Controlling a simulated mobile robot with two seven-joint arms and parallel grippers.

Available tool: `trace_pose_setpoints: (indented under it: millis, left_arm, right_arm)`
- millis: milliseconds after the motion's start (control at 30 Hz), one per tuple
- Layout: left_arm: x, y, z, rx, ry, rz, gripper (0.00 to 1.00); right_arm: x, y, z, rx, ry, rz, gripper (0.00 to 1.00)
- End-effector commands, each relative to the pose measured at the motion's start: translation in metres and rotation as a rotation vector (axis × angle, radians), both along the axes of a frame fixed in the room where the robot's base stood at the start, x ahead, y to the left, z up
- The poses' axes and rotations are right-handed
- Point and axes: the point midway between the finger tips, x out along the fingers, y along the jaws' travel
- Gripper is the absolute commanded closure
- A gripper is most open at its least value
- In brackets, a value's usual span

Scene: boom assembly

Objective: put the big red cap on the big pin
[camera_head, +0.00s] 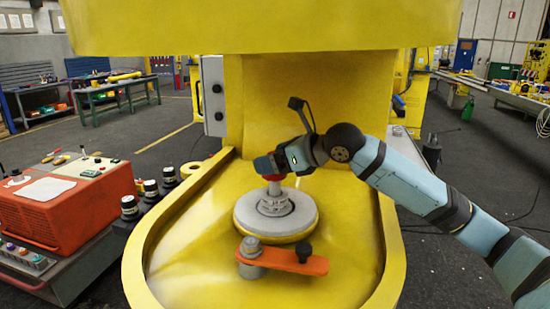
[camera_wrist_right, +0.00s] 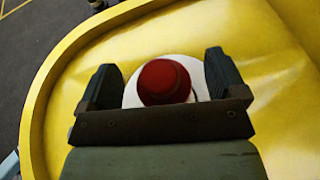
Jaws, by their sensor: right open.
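The big red cap (camera_head: 273,177) sits at the top of the big pin (camera_head: 273,198), a grey stepped post on a round pale disc (camera_head: 252,222). In the right wrist view the red cap (camera_wrist_right: 164,82) lies between the two dark fingers, with a gap on each side. My right gripper (camera_head: 268,167) is open around the cap, just above the pin, and partly hides it. The fingers (camera_wrist_right: 162,76) also show in the right wrist view. The exact seating of cap on pin is hidden. My left gripper is not in view.
The pin and disc stand in a yellow basin with a raised rim (camera_head: 385,240). A yellow overhang (camera_head: 260,25) is above. A red box (camera_head: 65,205) and several black-and-silver posts (camera_head: 130,207) stand at left.

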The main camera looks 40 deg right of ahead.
Motion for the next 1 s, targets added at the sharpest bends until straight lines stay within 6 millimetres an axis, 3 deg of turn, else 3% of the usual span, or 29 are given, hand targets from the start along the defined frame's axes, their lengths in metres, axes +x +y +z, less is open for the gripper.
trace_pose_setpoints:
  millis: [267, 800, 1000]
  left_arm:
    - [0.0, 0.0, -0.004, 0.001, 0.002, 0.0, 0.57]
    - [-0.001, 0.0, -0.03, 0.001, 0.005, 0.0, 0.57]
    - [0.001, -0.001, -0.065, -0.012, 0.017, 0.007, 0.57]
  right_arm:
    - [-0.008, -0.005, 0.002, -0.003, 0.001, -0.001, 0.1]
    - [-0.071, -0.034, 0.029, -0.009, 0.003, 0.0, 0.1]
    - [-0.087, -0.044, 0.03, -0.002, 0.001, -0.005, 0.1]
